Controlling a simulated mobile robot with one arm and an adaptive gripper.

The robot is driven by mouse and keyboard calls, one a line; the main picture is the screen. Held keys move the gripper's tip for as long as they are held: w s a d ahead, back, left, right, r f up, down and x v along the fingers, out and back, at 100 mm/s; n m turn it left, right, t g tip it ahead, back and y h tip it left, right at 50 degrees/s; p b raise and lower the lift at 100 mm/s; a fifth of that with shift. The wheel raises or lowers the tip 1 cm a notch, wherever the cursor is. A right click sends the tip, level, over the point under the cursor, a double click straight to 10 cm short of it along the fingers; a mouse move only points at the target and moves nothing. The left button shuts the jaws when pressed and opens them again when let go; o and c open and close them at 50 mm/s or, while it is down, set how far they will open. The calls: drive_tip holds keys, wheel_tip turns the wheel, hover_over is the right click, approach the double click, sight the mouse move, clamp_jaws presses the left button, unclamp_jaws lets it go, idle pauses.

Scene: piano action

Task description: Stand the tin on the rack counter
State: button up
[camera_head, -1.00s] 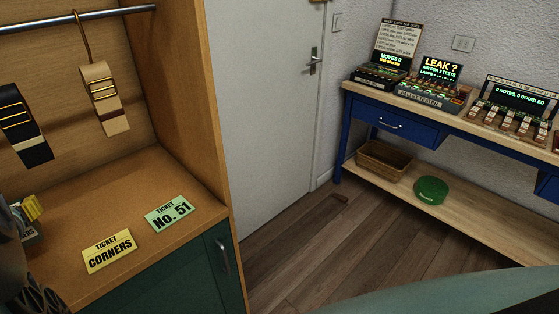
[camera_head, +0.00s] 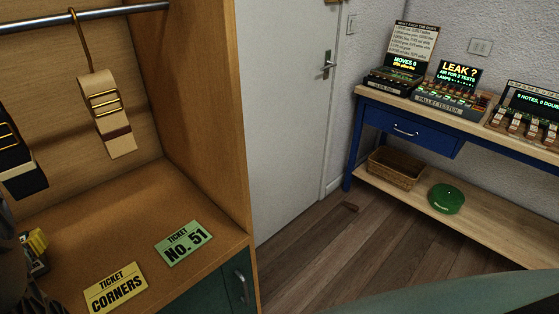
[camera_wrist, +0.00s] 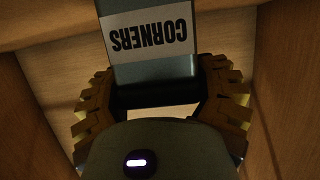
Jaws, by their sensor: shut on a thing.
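The tin (camera_wrist: 148,68) is grey with a white label reading CORNERS, upside down in the wrist view. My gripper (camera_wrist: 158,92) is shut on it, with a jagged yellowish finger on each side. In the head view my gripper (camera_head: 36,246) shows only in part at the lower left edge, over the left part of the counter. The tin is not clearly visible there. The rack counter (camera_head: 110,205) is a wooden surface under a hanging rail. Whether the tin touches the counter cannot be told.
A yellow CORNERS ticket (camera_head: 116,288) and a green No. 51 ticket (camera_head: 183,243) lie along the counter's front. A cream strap (camera_head: 108,115) and a dark strap (camera_head: 18,150) hang above. A wooden side panel (camera_head: 205,110) closes the right side. A blue workbench (camera_head: 410,132) stands beyond.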

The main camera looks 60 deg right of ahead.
drive_tip(key=shift+w+d+r, duration=0.15)
drive_tip(key=shift+w+d, duration=0.2)
drive_tip(key=shift+w, duration=0.15)
drive_tip(key=shift+s+a+f, duration=0.15)
drive_tip(key=shift+s+f, duration=0.1)
drive_tip(key=o, duration=1.4)
drive_tip(key=shift+c, duration=0.2)
